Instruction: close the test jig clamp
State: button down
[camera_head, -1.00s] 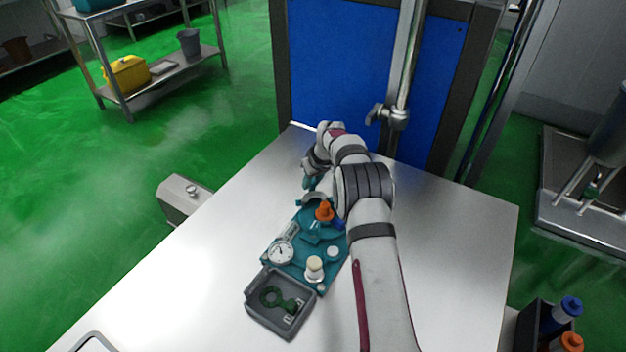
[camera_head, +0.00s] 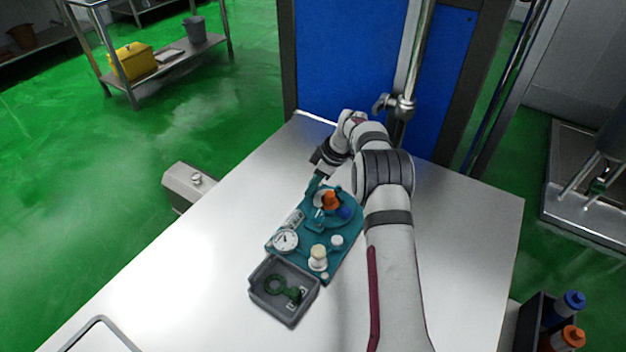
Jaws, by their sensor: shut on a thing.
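The test jig is a teal plate (camera_head: 348,236) on the white table. An orange-topped piece (camera_head: 330,200) stands near its far end, with a blue part (camera_head: 344,212) beside it. A pale curved part, probably of the clamp, shows just left of the orange piece. My gripper (camera_head: 315,186) reaches down at the plate's far left corner. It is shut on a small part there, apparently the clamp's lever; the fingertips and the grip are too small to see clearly. How far the clamp is closed cannot be told.
A round dial gauge (camera_head: 285,240) and a cream-topped knob (camera_head: 318,256) stand on the plate's near half. A grey tray (camera_head: 262,301) with a green ring-shaped part sits in front. A metal post (camera_head: 413,60) rises behind my arm.

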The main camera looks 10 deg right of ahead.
jog(key=shift+s+n, duration=0.25)
jog(key=shift+n, duration=0.15)
jog(key=shift+s, duration=0.1)
jog(key=c, duration=0.6)
grip_release()
jog(key=shift+r, duration=0.1)
jog(key=v, duration=1.5)
jog(key=shift+w+d+r, duration=0.15)
jog(key=shift+w+r, duration=0.1)
jog(key=shift+r, duration=0.05)
